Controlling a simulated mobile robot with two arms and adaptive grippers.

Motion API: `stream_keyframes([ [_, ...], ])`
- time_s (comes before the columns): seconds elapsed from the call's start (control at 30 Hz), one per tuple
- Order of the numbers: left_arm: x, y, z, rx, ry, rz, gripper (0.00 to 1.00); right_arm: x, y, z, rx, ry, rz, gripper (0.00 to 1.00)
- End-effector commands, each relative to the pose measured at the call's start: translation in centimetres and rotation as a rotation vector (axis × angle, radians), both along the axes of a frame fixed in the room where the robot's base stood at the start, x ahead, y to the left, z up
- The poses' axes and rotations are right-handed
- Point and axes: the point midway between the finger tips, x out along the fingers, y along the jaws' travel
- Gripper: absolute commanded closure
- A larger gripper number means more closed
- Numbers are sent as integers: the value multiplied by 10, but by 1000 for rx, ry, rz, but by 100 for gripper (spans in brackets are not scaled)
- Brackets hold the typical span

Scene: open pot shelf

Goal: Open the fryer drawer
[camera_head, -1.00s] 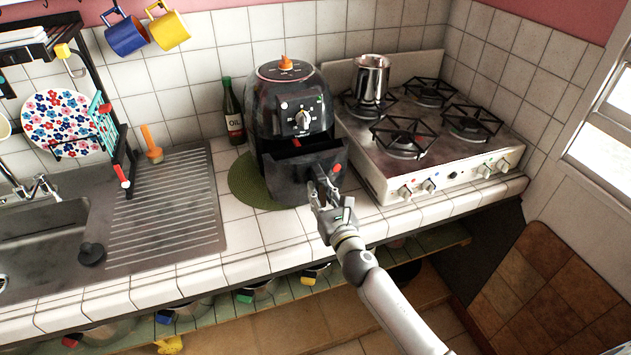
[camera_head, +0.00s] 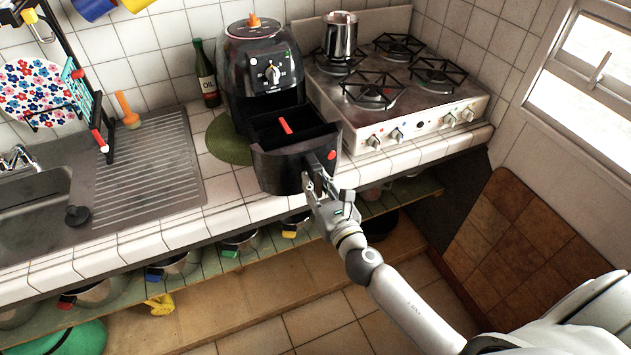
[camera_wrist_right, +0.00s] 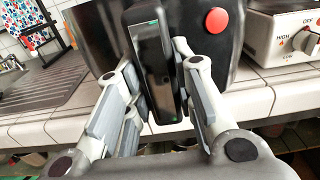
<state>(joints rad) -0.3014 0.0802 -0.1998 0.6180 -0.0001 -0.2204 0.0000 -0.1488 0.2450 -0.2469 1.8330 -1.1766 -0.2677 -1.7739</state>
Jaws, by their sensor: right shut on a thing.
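The black air fryer (camera_head: 262,72) stands on the white tiled counter, on a green round mat. Its drawer (camera_head: 280,165) is pulled well out toward the counter's front edge, and its dark inside shows from above with a red piece in it. My right gripper (camera_head: 318,181) is shut on the drawer's handle (camera_wrist_right: 150,65). In the right wrist view the handle stands upright between the two fingers (camera_wrist_right: 158,95), and a red button (camera_wrist_right: 217,20) shows on the drawer front. My left gripper is not in view.
A gas stove (camera_head: 400,95) with a metal pot (camera_head: 341,36) stands right of the fryer. An oil bottle (camera_head: 206,75) stands to its left, beside the sink's drainboard (camera_head: 150,165). Pots sit on a shelf below the counter. The floor in front is clear.

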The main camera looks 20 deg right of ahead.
Motion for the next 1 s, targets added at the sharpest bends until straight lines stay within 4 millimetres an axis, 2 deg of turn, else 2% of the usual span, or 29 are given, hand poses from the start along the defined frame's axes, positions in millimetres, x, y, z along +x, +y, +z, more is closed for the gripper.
stream_keyframes([
  [0.23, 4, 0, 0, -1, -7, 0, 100, 0, 0, 0, 0, 0, 1, 100],
  [0.27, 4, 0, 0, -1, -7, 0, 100, 0, 0, 0, 0, 0, 0, 72],
  [0.4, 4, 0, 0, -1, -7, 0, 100, 0, 0, 0, 0, 0, 0, 54],
  [0.77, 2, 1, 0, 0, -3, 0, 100, -2, 0, 0, 0, 0, 0, 54],
  [0.87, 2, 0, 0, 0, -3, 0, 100, -9, 0, -1, 0, 2, 0, 54],
  [1.0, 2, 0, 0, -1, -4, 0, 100, -31, -1, -1, 1, 3, -1, 54],
])
